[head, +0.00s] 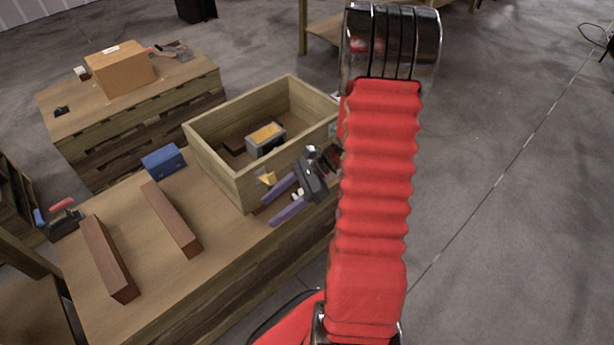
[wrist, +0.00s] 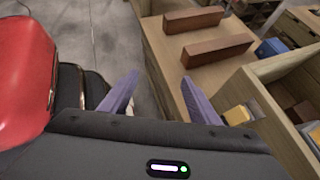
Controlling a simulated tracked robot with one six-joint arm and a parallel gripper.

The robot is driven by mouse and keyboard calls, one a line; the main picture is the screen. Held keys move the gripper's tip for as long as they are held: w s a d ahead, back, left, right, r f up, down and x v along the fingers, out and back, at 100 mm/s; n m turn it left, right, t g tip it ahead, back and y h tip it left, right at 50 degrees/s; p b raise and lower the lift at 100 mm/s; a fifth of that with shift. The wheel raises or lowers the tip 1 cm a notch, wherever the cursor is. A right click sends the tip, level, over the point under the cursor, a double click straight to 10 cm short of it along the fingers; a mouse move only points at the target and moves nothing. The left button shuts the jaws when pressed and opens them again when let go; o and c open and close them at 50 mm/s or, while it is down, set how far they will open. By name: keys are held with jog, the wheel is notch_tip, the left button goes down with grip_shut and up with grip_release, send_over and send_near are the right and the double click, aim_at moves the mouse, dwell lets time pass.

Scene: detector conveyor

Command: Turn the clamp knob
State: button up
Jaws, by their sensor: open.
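A small yellow piece (head: 267,178), which looks like the clamp knob, stands close against the outside of the wooden box near its front corner. It also shows in the wrist view (wrist: 237,115), just right of my right finger. My gripper (head: 270,209) has two purple fingers spread apart with nothing held between them. In the wrist view the fingers (wrist: 160,78) point toward the table edge. The yellow piece lies beside the upper finger, not between the two. Whether they touch I cannot tell. The clamp's base is hidden.
The open wooden box (head: 220,177) on the table holds a grey device with a yellow top (head: 265,139). Two brown bars (head: 110,262) and a blue case (head: 163,161) lie left of it. A black, red-handled tool (head: 64,217) sits at the far left.

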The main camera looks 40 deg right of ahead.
jog(key=s+a+r+n+h, duration=0.3)
jog(key=a+r+n, duration=0.1)
jog(key=r+n, duration=0.3)
jog(key=s+a+r+n+t+h, duration=0.1)
jog(key=s+a+r+n+h, duration=0.2)
jog(key=r+n, duration=0.5)
jog(key=s+a+r+n+t+h, duration=0.1)
jog(key=s+a+r+n+h, duration=0.3)
jog(key=a+r+n, duration=0.2)
jog(key=shift+r+n, duration=1)
jog(key=shift+r, duration=0.45)
jog(key=shift+a, duration=0.1)
jog(key=shift+c, duration=0.2)
